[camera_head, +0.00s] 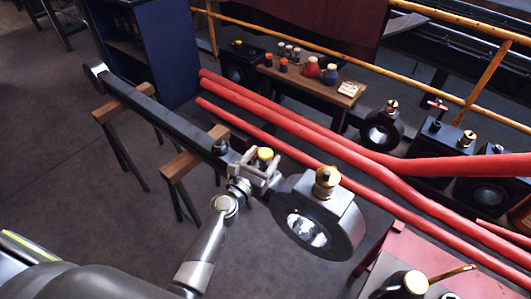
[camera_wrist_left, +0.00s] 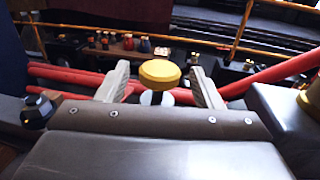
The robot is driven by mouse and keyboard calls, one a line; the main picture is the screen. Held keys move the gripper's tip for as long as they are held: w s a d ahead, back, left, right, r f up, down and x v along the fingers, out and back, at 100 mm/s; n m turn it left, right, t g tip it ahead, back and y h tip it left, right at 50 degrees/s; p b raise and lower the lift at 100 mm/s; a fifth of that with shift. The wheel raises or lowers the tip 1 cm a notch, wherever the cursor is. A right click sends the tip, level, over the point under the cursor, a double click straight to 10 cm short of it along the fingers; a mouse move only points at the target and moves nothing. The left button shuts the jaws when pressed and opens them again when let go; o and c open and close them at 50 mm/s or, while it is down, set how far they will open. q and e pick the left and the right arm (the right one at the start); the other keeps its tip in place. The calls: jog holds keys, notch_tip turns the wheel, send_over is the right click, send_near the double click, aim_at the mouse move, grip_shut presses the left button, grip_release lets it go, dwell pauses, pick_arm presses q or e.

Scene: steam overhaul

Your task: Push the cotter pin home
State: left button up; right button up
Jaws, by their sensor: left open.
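A yellow-capped pin (camera_head: 265,154), which looks like the cotter pin, stands up from the dark connecting rod (camera_head: 160,115) close to its big ring end (camera_head: 340,235). My left gripper (camera_head: 260,172) is at the rod beside this pin. In the left wrist view the yellow cap (camera_wrist_left: 159,72) sits between two pale, spread fingers, with a gap on each side. The gripper is open. The pin's lower part is mostly hidden by the gripper. My right gripper is not in view.
The rod rests on wooden trestles (camera_head: 113,107). A dark hex-shaped fitting (camera_wrist_left: 36,108) stands on the rod left of the gripper. A brass-topped cup (camera_head: 326,182) rises from the ring end. Red rods (camera_head: 330,145) run behind. A small table (camera_head: 308,85) holds jars.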

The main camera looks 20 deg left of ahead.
pick_arm(q)
jog(key=shift+w+d, duration=0.15)
jog(key=shift+w, duration=0.85)
